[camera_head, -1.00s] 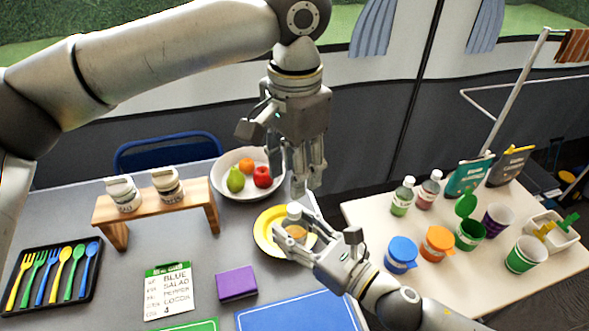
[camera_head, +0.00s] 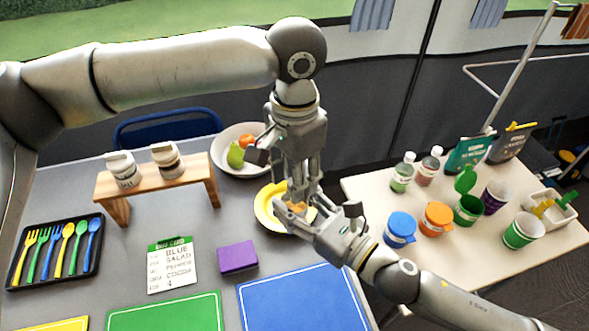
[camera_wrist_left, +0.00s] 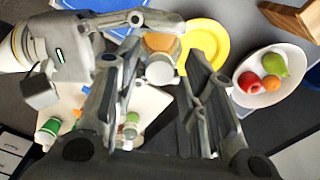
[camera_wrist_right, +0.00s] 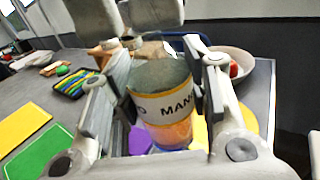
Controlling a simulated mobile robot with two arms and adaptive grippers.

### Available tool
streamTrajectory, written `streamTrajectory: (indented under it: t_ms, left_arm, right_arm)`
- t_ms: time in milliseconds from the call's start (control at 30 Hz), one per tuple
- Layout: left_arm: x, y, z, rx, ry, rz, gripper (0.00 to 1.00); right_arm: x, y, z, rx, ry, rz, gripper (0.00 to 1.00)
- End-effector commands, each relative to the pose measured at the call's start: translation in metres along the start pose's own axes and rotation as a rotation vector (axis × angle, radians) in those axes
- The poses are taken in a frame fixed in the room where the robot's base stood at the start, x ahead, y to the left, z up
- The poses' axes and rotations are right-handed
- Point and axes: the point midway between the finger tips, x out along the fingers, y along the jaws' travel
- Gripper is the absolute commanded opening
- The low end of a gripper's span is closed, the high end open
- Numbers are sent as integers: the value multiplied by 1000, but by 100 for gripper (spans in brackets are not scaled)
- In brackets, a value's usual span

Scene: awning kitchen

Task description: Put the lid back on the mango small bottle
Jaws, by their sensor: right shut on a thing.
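The mango small bottle (camera_wrist_right: 165,105) is a clear jar with orange contents and a white label reading "MANG". My right gripper (camera_head: 318,222) is shut on its sides and holds it near the yellow plate. In the left wrist view the bottle (camera_wrist_left: 160,66) shows between and beyond the fingers, its greyish top facing the camera. My left gripper (camera_head: 300,192) points down just above the bottle, fingers apart. I see nothing gripped between them. I cannot tell whether the greyish top is a lid or clear glass, and I make out no separate lid.
The yellow plate (camera_head: 263,207) lies beneath the grippers. A white fruit bowl (camera_head: 226,163) stands behind it. A wooden rack (camera_head: 113,186) holds two jars. A purple sponge (camera_head: 237,257) lies in front. The right table carries bottles, cups and an orange-lidded jar (camera_head: 436,219).

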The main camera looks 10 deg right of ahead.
Motion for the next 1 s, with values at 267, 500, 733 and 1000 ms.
streamTrajectory:
  t_ms: [267,500,733,1000]
  left_arm:
    - [0,0,0,0,0,0,14]
    - [0,0,0,0,0,0,0]
    - [0,0,0,0,0,-1,30]
    - [0,0,0,0,0,0,43]
  right_arm:
    - [0,0,0,0,-1,0,0]
    - [0,0,0,0,-1,0,0]
    - [0,0,0,0,-1,0,0]
    - [0,0,0,0,-1,0,0]
